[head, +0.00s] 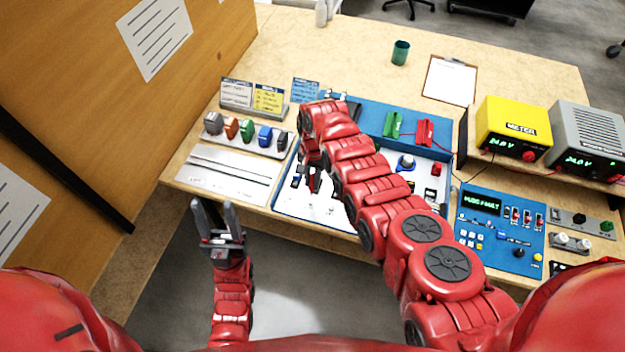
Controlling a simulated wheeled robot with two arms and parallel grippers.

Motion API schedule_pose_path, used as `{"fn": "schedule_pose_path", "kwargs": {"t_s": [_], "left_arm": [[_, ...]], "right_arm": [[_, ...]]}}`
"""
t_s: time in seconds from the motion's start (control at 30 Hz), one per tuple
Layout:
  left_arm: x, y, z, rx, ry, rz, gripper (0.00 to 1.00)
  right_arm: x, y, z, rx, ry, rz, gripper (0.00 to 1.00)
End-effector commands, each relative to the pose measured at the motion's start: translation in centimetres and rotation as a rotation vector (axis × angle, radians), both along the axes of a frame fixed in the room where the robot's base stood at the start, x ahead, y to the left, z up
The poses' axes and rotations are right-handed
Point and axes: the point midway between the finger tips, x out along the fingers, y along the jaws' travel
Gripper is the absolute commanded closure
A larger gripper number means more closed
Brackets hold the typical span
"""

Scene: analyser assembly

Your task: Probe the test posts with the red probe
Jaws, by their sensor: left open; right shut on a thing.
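My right arm reaches across the blue-framed white test board (285,207). My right gripper (308,172) points down over the board's left half. It is shut on a slim red piece, which I take to be the red probe (314,183); the arm and fingers hide most of it. Small posts and dark parts show on the white panel around it, too small to tell apart. I cannot tell whether the tip touches a post. My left gripper (214,214) is open and empty, in front of the table's near edge, left of the board.
A green holder (393,124) and a red holder (425,132) stand at the board's back. A yellow meter (513,128), a grey unit (588,138) and a blue control panel (500,232) are at the right. Several coloured connectors and a grey plate (228,174) lie at the left.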

Motion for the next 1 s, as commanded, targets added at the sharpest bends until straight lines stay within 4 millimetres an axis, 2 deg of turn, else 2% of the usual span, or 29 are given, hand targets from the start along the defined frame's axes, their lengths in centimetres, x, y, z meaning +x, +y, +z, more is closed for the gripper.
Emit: {"fn": "schedule_pose_path", "kwargs": {"t_s": [0.03,0.23,1.0], "left_arm": [[0.0,0.0,0.9,0.0,0.0,0.0,0.5],[0.0,0.0,2.0,0.0,0.0,0.0,0.5],[0.0,0.0,1.9,0.0,0.0,0.0,0.5]], "right_arm": [[0.0,0.0,0.9,0.0,-0.001,0.0,1.0],[0.1,0.0,2.4,0.0,-0.001,0.0,1.0],[0.0,0.0,2.3,0.0,-0.001,0.0,1.0]]}}
